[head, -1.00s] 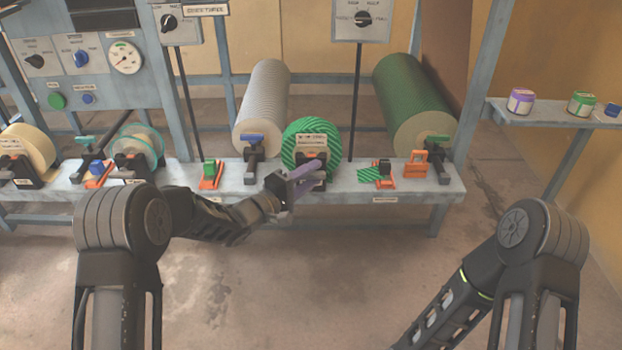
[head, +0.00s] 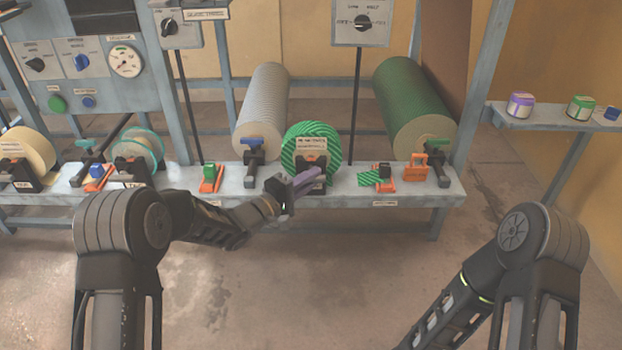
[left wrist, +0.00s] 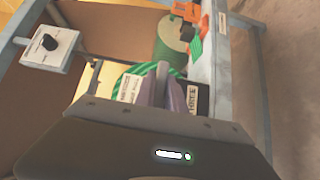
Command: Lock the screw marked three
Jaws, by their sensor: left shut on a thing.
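My left gripper (head: 306,182) is at the front of the black holder (head: 311,165) of the green striped roll (head: 325,140). Its purple-grey fingers are shut on a small part there, which I take to be the screw. The fingers hide that part in both views. In the left wrist view the fingers (left wrist: 163,86) stand before the green roll (left wrist: 135,75), next to a black block with a white label (left wrist: 193,112) that seems to read THREE. The right gripper is not in view; only my right arm shows.
On the grey bench (head: 345,183), a green-topped clamp (head: 209,175) stands left of the roll. A green striped strip (head: 369,177) and an orange part (head: 414,168) lie to the right. Larger rolls (head: 265,110) stand behind. The floor in front is clear.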

